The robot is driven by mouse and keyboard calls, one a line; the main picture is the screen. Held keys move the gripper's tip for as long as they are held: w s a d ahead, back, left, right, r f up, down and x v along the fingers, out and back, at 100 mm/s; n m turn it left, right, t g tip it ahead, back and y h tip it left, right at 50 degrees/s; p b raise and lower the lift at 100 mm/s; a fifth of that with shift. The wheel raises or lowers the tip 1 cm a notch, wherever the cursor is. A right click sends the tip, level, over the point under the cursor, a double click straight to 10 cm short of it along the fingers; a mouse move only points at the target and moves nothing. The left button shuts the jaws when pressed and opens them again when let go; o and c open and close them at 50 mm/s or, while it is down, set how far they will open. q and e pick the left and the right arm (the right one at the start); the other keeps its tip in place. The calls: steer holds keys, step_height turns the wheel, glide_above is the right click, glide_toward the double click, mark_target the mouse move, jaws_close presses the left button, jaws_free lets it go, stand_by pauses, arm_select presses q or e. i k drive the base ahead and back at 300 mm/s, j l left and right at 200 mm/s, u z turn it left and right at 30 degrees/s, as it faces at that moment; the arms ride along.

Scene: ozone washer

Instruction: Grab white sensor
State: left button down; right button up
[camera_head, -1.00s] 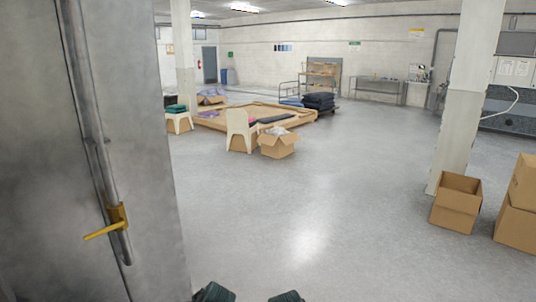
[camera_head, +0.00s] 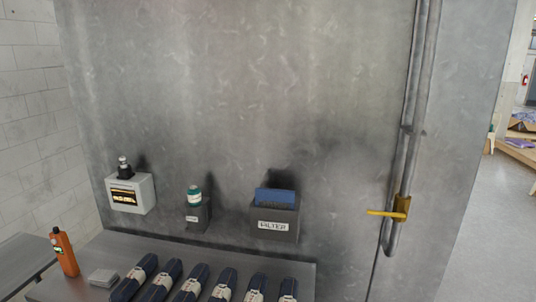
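A white box (camera_head: 130,194) with a dark, orange-lettered label is on the grey metal wall at the left. A small dark item with a pale top (camera_head: 124,168) stands on or in it. I cannot tell for certain which of these is the white sensor. Neither of my grippers is in view.
A green-capped bottle (camera_head: 194,195) sits in a grey wall holder. A filter box (camera_head: 275,217) holds a blue filter. Several dark strapped items line the table's (camera_head: 290,266) front. A grey stack (camera_head: 103,277) lies beside them. A yellow door handle (camera_head: 386,213) juts out at right.

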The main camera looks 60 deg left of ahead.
mark_target(123, 162)
steer(key=u, duration=3.05)
